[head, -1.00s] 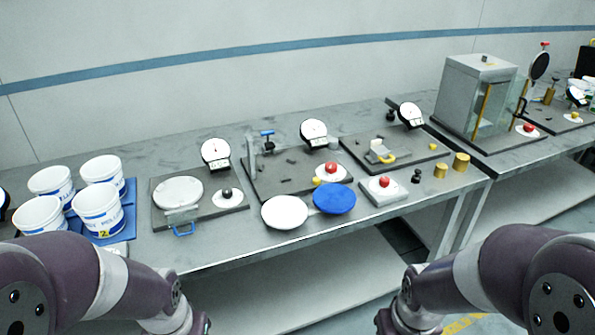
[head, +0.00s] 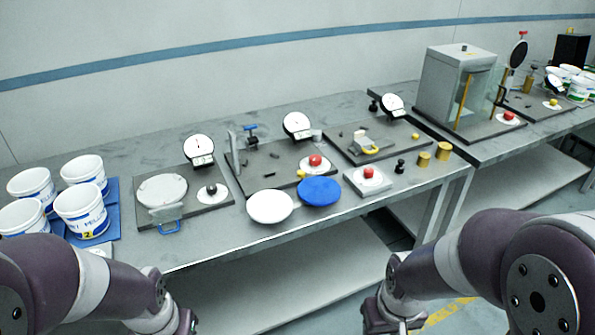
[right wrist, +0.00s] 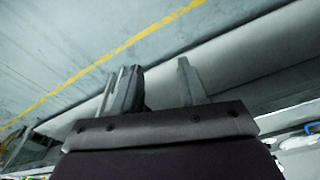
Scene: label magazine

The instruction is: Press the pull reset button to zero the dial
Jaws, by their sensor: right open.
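Several dial gauges stand at the back of the table: a left dial (head: 198,150), a middle dial (head: 297,125) and a right dial (head: 392,105). Button candidates are a black knob (head: 211,189) on a white disc, a red button (head: 315,161) on a white disc by the middle dial, and a red button (head: 369,173) on a pale box. I cannot read which is the pull reset button. My right gripper (right wrist: 155,85) is open and empty in the right wrist view, above the floor and clear of the buttons.
White tubs (head: 82,207) stand on a blue mat at the left. A white disc (head: 270,206) and a blue disc (head: 319,191) lie near the front edge. Brass weights (head: 424,159) sit front right. A glass-sided box (head: 461,90) stands on the right-hand table.

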